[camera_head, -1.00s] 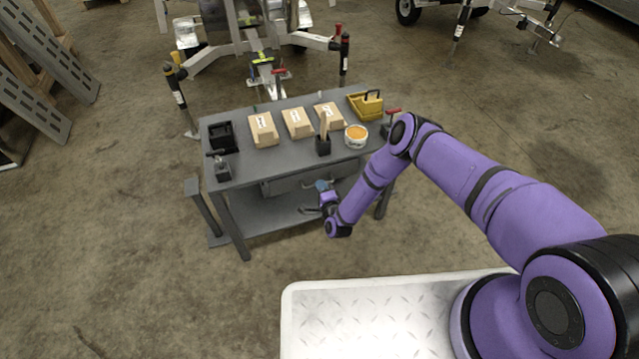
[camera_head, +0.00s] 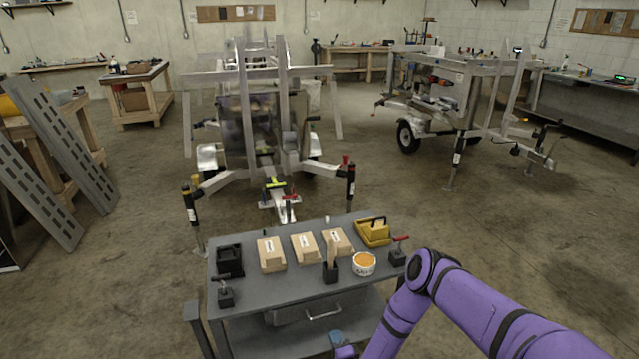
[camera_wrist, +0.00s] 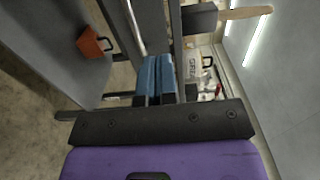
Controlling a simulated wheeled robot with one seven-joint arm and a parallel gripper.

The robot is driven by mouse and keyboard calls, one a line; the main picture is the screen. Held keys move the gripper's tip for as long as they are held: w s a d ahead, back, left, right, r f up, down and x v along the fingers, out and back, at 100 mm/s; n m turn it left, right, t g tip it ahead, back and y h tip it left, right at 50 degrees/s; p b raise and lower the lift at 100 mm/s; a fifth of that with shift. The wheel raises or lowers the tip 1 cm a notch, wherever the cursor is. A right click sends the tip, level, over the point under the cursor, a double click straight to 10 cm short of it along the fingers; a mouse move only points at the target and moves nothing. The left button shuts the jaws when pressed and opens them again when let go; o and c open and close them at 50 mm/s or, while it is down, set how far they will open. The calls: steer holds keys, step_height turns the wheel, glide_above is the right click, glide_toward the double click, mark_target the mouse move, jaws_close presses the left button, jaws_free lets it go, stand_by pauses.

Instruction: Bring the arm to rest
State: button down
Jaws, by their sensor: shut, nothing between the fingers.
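My gripper (camera_head: 337,338) shows in part at the bottom edge of the head view, in front of the grey worktable, with my purple arm reaching in from the lower right. In the wrist view its two blue fingers (camera_wrist: 155,80) are together with nothing held between them. The fingers are beside the table's metal frame. Most of my wrist is cut off by the head view's lower edge.
The grey worktable (camera_head: 285,290) stands just ahead. Aluminium trailers stand behind; open floor lies between.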

steer(key=w+r+n+g+y, duration=0.15)
steer(key=w+r+n, duration=0.25)
steer(key=w+r, duration=0.55)
steer(key=w+r+n+g+y, duration=0.1)
steer(key=w+r+n+g, duration=0.15)
steer(key=w+r, duration=0.7)
steer(key=s+d+r+n+g+h, duration=0.1)
steer(key=s+d+r+n+h, duration=0.2)
steer(key=r, duration=1.1)
steer(key=d+r+n+g+h, duration=0.1)
steer(key=d+r+n+g, duration=0.3)
steer(key=r, duration=1.1)
steer(key=s+d+r+h, duration=0.2)
steer(key=s+d+r, duration=0.4)
steer(key=s+r, duration=0.4)
steer(key=s+d+r+h, duration=0.1)
steer(key=s+d+r, duration=0.5)
steer(key=s+r, duration=0.45)
steer(key=s+d+r+g, duration=0.1)
steer(key=s+d+r, duration=0.1)
steer(key=s, duration=1.1)
steer(key=s+d+r+n+g, duration=0.1)
steer(key=s+d+r+g, duration=0.1)
steer(key=s, duration=1.1)
steer(key=shift+s+d+r+h, duration=0.25)
steer(key=shift+d+h, duration=0.1)
steer(key=shift+d, duration=0.15)
